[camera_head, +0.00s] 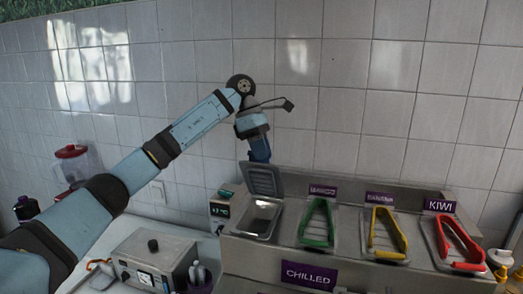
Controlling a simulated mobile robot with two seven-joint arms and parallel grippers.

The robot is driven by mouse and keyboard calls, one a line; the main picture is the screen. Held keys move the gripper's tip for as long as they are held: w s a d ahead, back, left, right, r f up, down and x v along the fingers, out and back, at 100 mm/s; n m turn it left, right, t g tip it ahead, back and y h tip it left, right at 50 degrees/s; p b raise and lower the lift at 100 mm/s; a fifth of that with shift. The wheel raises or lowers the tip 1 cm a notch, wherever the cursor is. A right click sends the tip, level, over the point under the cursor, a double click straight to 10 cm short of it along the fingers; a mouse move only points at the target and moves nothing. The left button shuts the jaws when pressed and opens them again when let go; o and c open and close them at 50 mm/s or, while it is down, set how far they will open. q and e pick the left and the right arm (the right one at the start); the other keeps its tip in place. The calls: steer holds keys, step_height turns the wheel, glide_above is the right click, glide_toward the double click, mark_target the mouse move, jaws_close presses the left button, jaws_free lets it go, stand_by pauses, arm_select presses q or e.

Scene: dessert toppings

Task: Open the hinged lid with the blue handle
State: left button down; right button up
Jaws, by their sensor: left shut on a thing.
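The hinged lid (262,179) is a grey, ribbed panel at the left end of the chilled topping counter. It stands raised and tilted up at the back of its well (262,218), whose opening shows. My left gripper (260,151) comes down from above and is shut at the lid's upper edge. A dark blue part shows there; the gripper and handle overlap, so I cannot clearly separate the two. My right gripper is not in view.
Green tongs (317,222), yellow tongs (386,232) and red tongs (459,243) lie on the wells to the right. A grey box with a black knob (150,260) and a blender (75,165) stand left. A tiled wall is close behind.

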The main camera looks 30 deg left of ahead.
arm_select(q)
steer(key=c, duration=0.9)
jaws_free()
steer(key=shift+f, duration=0.1)
steer(key=shift+c, duration=0.2)
steer(key=v, duration=1.4)
steer(key=shift+b, duration=0.35)
steer(key=shift+w, duration=0.1)
steer(key=shift+c, duration=0.5)
